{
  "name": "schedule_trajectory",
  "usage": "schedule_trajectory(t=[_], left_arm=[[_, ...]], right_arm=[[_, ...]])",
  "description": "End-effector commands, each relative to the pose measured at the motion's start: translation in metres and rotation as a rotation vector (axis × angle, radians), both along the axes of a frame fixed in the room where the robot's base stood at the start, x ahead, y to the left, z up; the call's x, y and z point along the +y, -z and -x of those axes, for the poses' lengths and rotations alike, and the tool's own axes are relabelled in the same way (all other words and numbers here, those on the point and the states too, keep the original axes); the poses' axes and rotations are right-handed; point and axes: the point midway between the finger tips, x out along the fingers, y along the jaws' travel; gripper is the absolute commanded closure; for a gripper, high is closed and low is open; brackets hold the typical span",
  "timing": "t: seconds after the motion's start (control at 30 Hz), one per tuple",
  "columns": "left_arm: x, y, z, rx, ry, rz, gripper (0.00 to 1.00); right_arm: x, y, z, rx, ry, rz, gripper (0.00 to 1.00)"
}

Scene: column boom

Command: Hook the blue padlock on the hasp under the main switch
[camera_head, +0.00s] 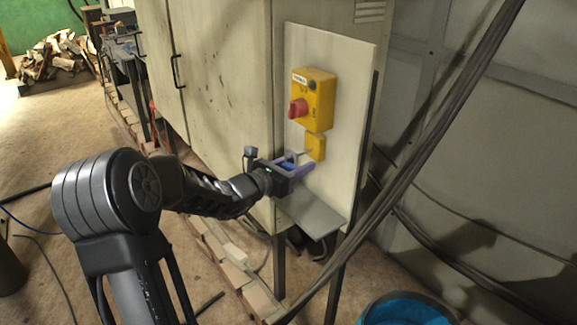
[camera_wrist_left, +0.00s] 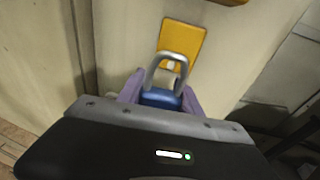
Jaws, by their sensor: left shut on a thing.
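My left gripper (camera_head: 300,168) is shut on the blue padlock (camera_wrist_left: 160,97), with its purple fingers on either side of the body. The padlock's grey shackle (camera_wrist_left: 167,64) points up in the left wrist view and overlaps the yellow hasp plate (camera_wrist_left: 182,44). In the head view the yellow hasp plate (camera_head: 315,147) sits just below the yellow switch box with the red main switch (camera_head: 298,108). The gripper is just below and in front of the hasp. I cannot tell whether the shackle is around the hasp's tongue or only in front of it. My right gripper is not in view.
A grey shelf (camera_head: 312,212) juts out below the gripper. A pale cabinet (camera_head: 215,80) stands left of the switch panel (camera_head: 350,75). A thick dark cable (camera_head: 425,145) runs diagonally on the right. A blue-lined bucket (camera_head: 405,310) stands on the floor.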

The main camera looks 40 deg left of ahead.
Motion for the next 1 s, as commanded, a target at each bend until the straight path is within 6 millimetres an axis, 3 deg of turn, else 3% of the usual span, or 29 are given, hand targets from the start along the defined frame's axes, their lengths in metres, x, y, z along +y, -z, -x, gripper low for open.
schedule_trajectory(t=[0.47,0.5,0.8,1.0], left_arm=[[-0.0018,-0.0003,-0.0057,0.0,0.0,0.002,1.0],[-0.0019,-0.0002,-0.0057,0.0,0.0,0.002,0.58],[-0.002,0.0,-0.0057,0.001,0.001,0.001,0.33],[-0.0024,0.0004,-0.0056,0.001,0.002,0.0,0.33]], right_arm=[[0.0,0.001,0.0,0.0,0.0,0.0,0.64],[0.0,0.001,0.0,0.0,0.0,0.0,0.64],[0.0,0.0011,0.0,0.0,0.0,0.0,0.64],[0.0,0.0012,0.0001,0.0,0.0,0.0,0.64]])
